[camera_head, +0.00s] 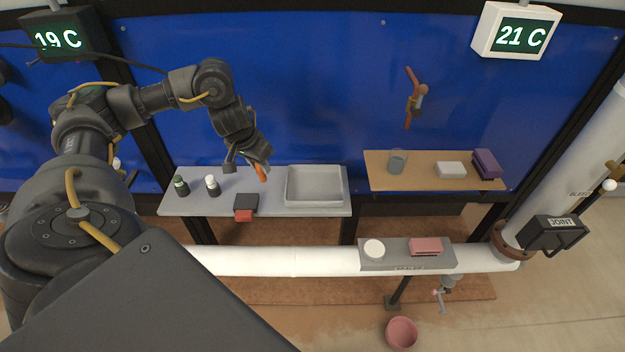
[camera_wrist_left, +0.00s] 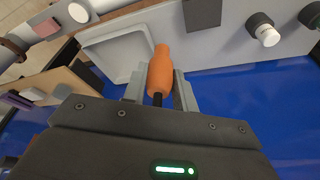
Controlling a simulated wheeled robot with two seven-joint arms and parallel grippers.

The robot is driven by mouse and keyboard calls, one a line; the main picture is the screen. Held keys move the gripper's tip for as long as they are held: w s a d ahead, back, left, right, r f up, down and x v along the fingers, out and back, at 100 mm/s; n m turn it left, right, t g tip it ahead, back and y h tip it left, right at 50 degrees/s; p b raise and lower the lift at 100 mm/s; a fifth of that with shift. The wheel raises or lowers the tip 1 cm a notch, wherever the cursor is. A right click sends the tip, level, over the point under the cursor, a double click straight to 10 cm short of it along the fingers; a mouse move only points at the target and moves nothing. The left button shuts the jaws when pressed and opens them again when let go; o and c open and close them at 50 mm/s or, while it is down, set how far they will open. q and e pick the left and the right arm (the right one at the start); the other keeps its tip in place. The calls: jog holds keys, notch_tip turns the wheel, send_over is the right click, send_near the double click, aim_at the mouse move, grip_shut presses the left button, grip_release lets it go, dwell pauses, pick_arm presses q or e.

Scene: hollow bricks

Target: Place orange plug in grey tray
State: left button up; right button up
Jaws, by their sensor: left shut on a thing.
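The orange plug (camera_wrist_left: 160,72) is held between the fingers of my left gripper (camera_wrist_left: 158,92), which is shut on it. In the head view the plug (camera_head: 262,173) hangs from my left gripper (camera_head: 250,165) just left of the grey tray (camera_head: 315,201). The tray is shallow, looks empty and sits at the right end of the grey shelf (camera_head: 270,207). It also shows in the left wrist view (camera_wrist_left: 112,55), beyond and to the left of the plug. My right gripper is not in view.
A wooden shelf (camera_head: 430,182) at right holds a glass (camera_head: 397,162), a white block (camera_head: 451,170) and a purple block (camera_head: 487,163).

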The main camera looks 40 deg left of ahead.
pick_arm(q)
jog(key=w+d+f+b, duration=0.2)
jog(key=w+f+b, duration=0.1)
jog(key=w+f, duration=0.6)
jog(key=w, duration=0.4)
jog(key=shift+w+d+f, duration=0.15)
jog(key=shift+d+f, duration=0.05)
jog(key=b+x, duration=0.1)
jog(key=x, duration=0.2)
jog(key=shift+s+d+b, duration=0.15)
jog(key=shift+s+b, duration=0.1)
jog(key=shift+b, duration=0.15)
jog(key=shift+f, duration=0.45)
jog(key=shift+r, duration=0.1)
